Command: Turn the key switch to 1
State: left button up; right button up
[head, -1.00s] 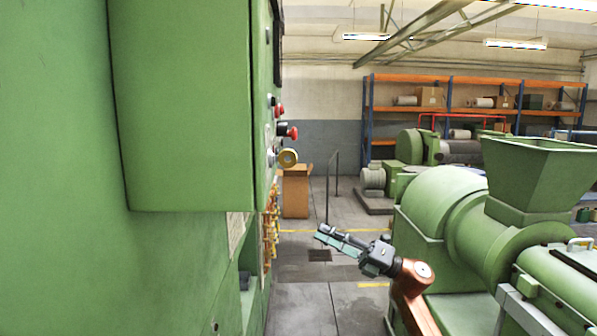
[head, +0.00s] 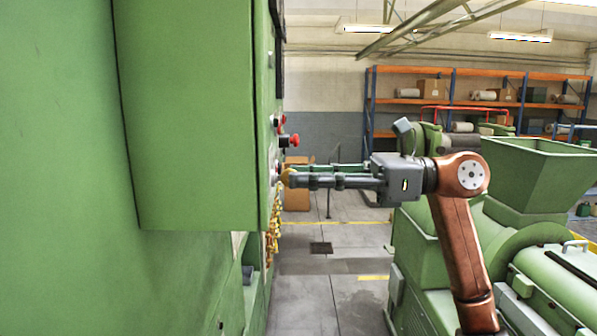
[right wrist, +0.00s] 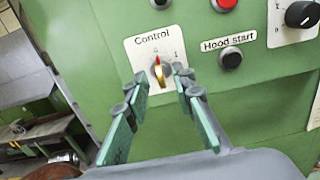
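The key switch (right wrist: 158,70) is a yellow key on a white "Control" plate (right wrist: 140,52) on the green cabinet face. Its red mark points up toward the 0; a 1 stands to the right. My right gripper (right wrist: 159,80) is open and empty. Its green-padded fingers are apart, one on each side of the key, with tips close to the panel. I cannot tell whether they touch the key. In the head view my right gripper (head: 291,174) reaches left to the cabinet's side, its fingers partly hiding the switch. My left gripper is not in view.
Near the switch are a black "Hood start" button (right wrist: 231,58), a red button (right wrist: 225,4) and a black rotary knob (right wrist: 301,14). Red buttons (head: 290,140) stick out above the gripper. A green extruder (head: 520,240) stands at right. The aisle floor (head: 305,290) is clear.

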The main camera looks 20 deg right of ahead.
jog(key=shift+w+a, duration=0.2)
jog(key=shift+a, duration=0.45)
jog(key=shift+c, duration=0.6)
grip_shut()
